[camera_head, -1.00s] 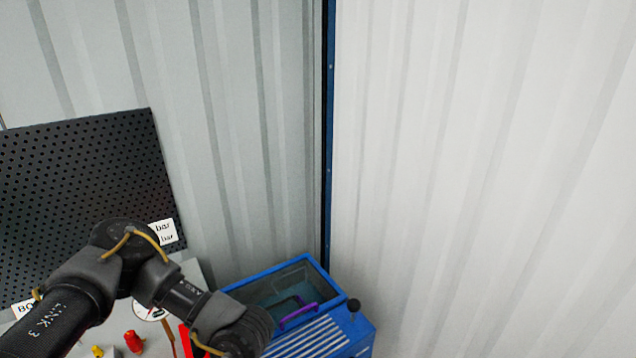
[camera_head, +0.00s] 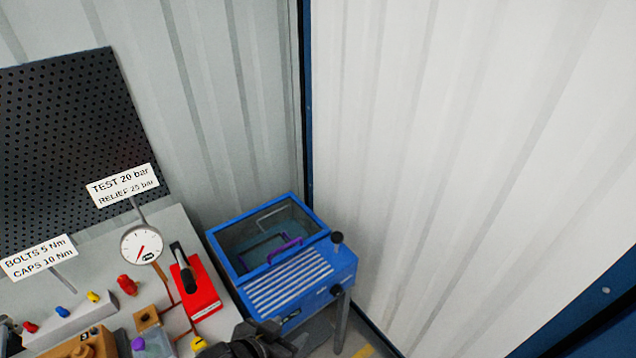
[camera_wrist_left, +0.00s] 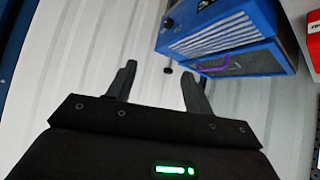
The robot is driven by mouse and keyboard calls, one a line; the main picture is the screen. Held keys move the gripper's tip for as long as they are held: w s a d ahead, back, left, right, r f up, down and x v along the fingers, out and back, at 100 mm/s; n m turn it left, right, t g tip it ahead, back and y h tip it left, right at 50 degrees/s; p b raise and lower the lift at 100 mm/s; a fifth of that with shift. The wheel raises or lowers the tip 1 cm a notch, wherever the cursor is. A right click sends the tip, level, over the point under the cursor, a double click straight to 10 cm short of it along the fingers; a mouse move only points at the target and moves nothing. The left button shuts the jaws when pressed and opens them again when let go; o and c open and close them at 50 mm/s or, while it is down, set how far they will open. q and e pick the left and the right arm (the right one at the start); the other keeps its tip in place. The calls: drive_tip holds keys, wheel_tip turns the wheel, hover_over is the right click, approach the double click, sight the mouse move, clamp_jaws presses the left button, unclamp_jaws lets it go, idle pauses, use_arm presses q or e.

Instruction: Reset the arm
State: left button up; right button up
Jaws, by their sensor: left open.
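My left arm (camera_head: 262,345) shows only as a dark part at the bottom edge of the head view, in front of the blue cabinet. In the left wrist view my left gripper (camera_wrist_left: 158,82) has its two dark fingers apart, with nothing between them but the pale wall behind. The blue cabinet (camera_wrist_left: 225,30) with a slatted top and a purple handle lies beyond the fingers in that view. My right gripper is in neither view.
The bench at left holds a gauge (camera_head: 141,245), a red box with a black lever (camera_head: 198,290), signs (camera_head: 123,186) and small coloured parts. The blue cabinet (camera_head: 290,283) stands beside it. A pegboard (camera_head: 65,140) and corrugated walls stand behind. The right side is clear.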

use_arm(q)
drive_tip(key=s+a+f+n+g+y, duration=0.25)
drive_tip(key=s+a+f, duration=0.3)
drive_tip(key=a, duration=0.35)
drive_tip(key=s+a+f+n+g+y, duration=0.2)
drive_tip(key=s+a+f+y, duration=0.15)
drive_tip(key=s+a, duration=0.5)
wheel_tip(320, 180, down, 33)
drive_tip(key=g+h+b, duration=0.1)
drive_tip(key=b, duration=0.7)
drive_tip(key=s+a+f+b, duration=0.1)
drive_tip(key=s+f+b, duration=0.1)
drive_tip(key=s+f, duration=0.6)
drive_tip(key=s+a+f+g+b, duration=0.1)
drive_tip(key=s+f, duration=0.6)
drive_tip(key=f, duration=0.7)
drive_tip(key=shift+s+a+m+b, duration=0.4)
drive_tip(key=shift+a+b, duration=0.3)
drive_tip(key=shift+b, duration=0.45)
drive_tip(key=shift+w, duration=0.1)
